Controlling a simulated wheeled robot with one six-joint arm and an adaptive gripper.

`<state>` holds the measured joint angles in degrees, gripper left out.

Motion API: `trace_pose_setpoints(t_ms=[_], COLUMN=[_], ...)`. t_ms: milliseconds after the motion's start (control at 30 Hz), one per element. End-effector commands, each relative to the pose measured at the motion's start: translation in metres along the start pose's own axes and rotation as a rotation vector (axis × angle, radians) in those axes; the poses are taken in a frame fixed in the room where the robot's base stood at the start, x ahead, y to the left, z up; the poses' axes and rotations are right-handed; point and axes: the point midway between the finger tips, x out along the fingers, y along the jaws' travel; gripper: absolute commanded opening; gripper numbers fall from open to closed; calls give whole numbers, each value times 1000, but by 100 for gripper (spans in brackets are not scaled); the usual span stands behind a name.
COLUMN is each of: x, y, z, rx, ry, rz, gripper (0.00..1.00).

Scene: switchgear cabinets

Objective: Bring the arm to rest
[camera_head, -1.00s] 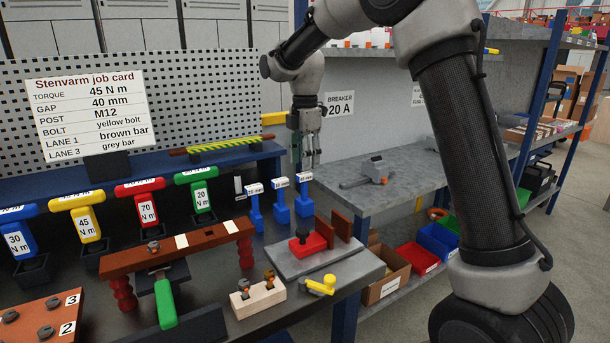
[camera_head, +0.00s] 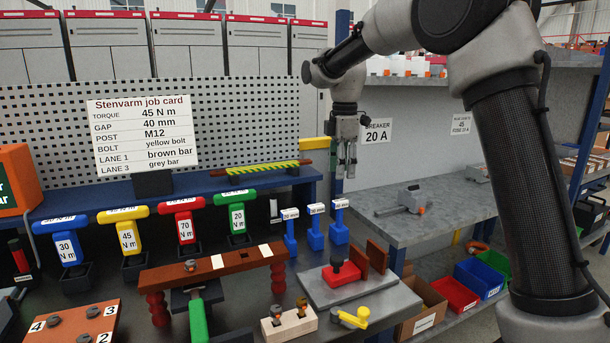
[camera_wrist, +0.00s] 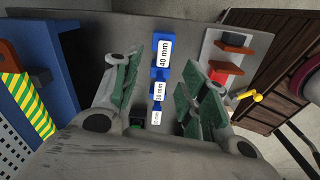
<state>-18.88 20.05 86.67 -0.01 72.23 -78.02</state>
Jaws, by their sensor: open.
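My gripper (camera_head: 347,160) hangs from the arm, pointing down, in the upper right middle of the head view. It is open and empty, above the bench's right end near the blue gap gauges. In the wrist view the two green-padded fingers (camera_wrist: 160,100) stand apart. The blue gauges, with the 40 mm one (camera_wrist: 163,55) largest, show between and beyond them, apart from the pads. In the head view the gauges (camera_head: 315,228) stand upright in a row on the bench.
A job card (camera_head: 140,132) stands at the back. Torque tools, including a yellow one (camera_head: 128,238), stand in a row. A brown bar (camera_head: 205,266) rests on red posts. A red clamp block (camera_head: 341,273) sits right. A grey shelf (camera_head: 440,205) lies beyond the bench's right side.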

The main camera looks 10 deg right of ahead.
Motion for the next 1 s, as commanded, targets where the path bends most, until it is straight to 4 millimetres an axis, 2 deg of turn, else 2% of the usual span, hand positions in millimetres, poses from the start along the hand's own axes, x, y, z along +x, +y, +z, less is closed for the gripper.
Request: trace_pose_setpoints(t_ms=[133, 267, 467, 700, 800, 900, 1000], x=[28, 36, 25, 16, 18, 20, 16], y=[-16, -52, -134, -258, -305, -342, -362], z=[3, 15, 54, 103, 117, 127, 133], rx=[282, 562, 1010, 1463, 1570, 1612, 1640], ry=[-10, -18, 2, 85, 130, 171, 210], rz=[-29, -35, 2, 88, 133, 182, 232], gripper=[43, 43, 43, 43, 43, 43, 43])
